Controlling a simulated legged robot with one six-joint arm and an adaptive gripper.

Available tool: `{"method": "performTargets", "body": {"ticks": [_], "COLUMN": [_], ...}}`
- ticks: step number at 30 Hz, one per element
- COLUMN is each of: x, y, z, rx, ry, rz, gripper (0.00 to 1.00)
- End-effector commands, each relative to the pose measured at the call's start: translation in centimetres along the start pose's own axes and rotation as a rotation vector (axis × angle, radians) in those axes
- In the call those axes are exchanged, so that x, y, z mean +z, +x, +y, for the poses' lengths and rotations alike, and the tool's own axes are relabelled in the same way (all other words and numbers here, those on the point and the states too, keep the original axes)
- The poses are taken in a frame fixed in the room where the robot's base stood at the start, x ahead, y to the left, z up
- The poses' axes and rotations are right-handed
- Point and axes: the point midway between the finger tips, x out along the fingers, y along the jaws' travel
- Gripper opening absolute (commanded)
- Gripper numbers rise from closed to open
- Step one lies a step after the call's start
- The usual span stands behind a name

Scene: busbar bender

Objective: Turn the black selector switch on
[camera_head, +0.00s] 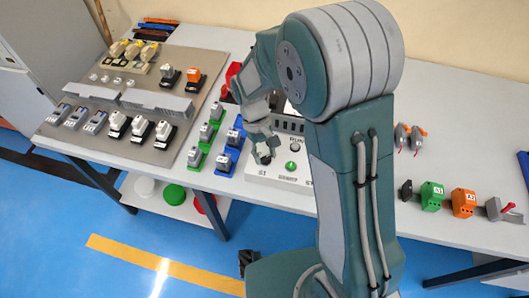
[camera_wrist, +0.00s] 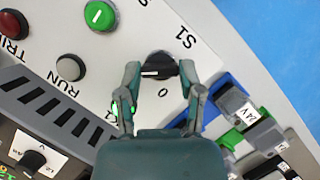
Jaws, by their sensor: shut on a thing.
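The black selector switch (camera_wrist: 160,62) sits on the white control panel (camera_wrist: 215,55), with the label S1 above it and a 0 below it in the wrist view. A white mark on its handle lies roughly level in that view. My gripper (camera_wrist: 159,72) is shut on the handle, one finger on each side. In the head view my gripper (camera_head: 265,153) is down at the front left of the control box (camera_head: 268,178), and the switch is largely hidden by the fingers.
A lit green button (camera_wrist: 99,15), a grey RUN button (camera_wrist: 71,67) and a red button (camera_wrist: 12,24) share the panel. Blue and green holders with small modules (camera_head: 228,150) stand close left of the box. Orange and green blocks (camera_head: 463,202) stand to the right.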

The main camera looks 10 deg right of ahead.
Motion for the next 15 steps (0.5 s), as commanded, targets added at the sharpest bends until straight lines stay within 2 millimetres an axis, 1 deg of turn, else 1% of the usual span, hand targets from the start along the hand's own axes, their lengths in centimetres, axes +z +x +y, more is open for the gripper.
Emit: {"method": "performTargets", "body": {"ticks": [2,3,5,6,15], "x": [-0.11,-0.11,-0.11,-0.1,-0.02], "y": [-0.06,-0.06,-0.06,-0.05,-0.01], "z": [-0.02,-0.02,-0.02,-0.02,-0.01], "rx": [0.0,0.0,0.0,0.0,0.0], "ry": [0.002,0.001,0.001,0.001,0.0], "rz": [0.005,0.005,0.005,0.004,0.001], "gripper": [0.01,0.53,0.8,0.83,0.83]}}
